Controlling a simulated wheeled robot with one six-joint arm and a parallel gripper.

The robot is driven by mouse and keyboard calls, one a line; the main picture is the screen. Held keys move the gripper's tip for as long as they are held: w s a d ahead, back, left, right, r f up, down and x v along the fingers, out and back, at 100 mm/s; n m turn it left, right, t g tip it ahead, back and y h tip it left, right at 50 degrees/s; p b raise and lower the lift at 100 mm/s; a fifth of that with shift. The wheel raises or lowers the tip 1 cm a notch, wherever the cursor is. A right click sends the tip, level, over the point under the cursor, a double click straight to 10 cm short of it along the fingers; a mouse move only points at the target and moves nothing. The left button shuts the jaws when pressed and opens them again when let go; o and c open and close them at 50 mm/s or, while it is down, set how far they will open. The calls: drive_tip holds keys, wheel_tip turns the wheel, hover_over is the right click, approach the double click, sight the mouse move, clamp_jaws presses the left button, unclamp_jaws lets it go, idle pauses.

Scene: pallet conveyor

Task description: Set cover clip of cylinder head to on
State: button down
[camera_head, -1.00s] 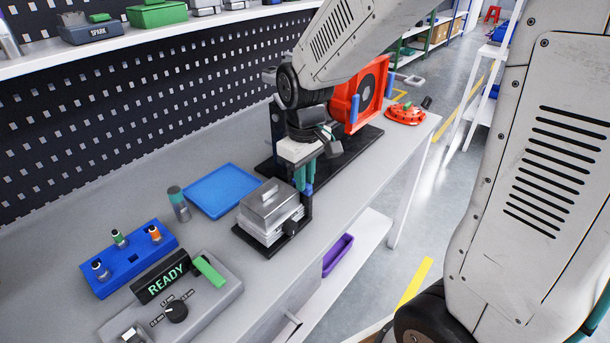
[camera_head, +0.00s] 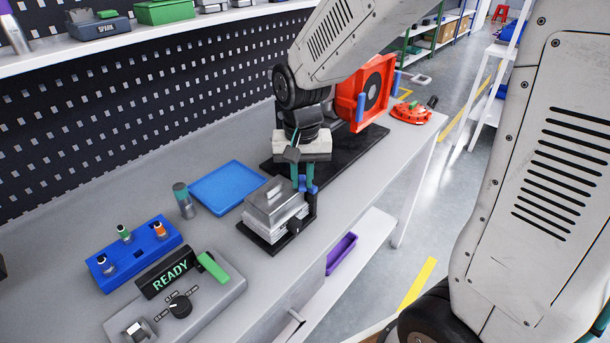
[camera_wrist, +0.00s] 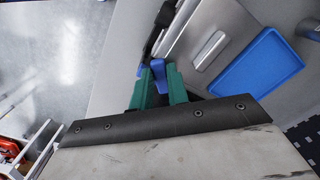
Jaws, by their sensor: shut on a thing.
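The cylinder head (camera_head: 270,228) is a light block on a black base, with a grey metal cover (camera_head: 273,201) on top. The cover also shows in the wrist view (camera_wrist: 215,30). The blue cover clip (camera_head: 313,187) is at the block's far right corner. My gripper (camera_head: 304,183) points down there, and its teal fingers are shut on the clip. In the wrist view the fingers (camera_wrist: 158,74) are on either side of the blue clip (camera_wrist: 157,67). The fingers partly hide the clip, so its exact angle is hard to tell.
A blue tray (camera_head: 226,187) and a grey-teal cylinder (camera_head: 183,199) stand left of the block. A blue holder (camera_head: 109,276) and a READY console (camera_head: 200,302) are nearer. A red-framed unit (camera_head: 358,113) and red round part (camera_head: 412,115) stand at the far end. The bench's right edge is close.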

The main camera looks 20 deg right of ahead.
drive_tip(key=m, duration=0.3)
drive_tip(key=a+m, duration=0.1)
drive_tip(key=shift+w, duration=0.3)
drive_tip(key=shift+w+a+m, duration=0.1)
drive_tip(key=shift+w+m, duration=0.1)
drive_tip(key=shift+m, duration=0.9)
drive_tip(key=shift+w+a+m, duration=0.1)
drive_tip(key=shift+w+m, duration=0.05)
drive_tip(key=shift+m, duration=0.95)
drive_tip(key=c, duration=1.4)
unclamp_jaws()
drive_tip(key=shift+o, duration=0.2)
wheel_tip(320, 180, up, 8)
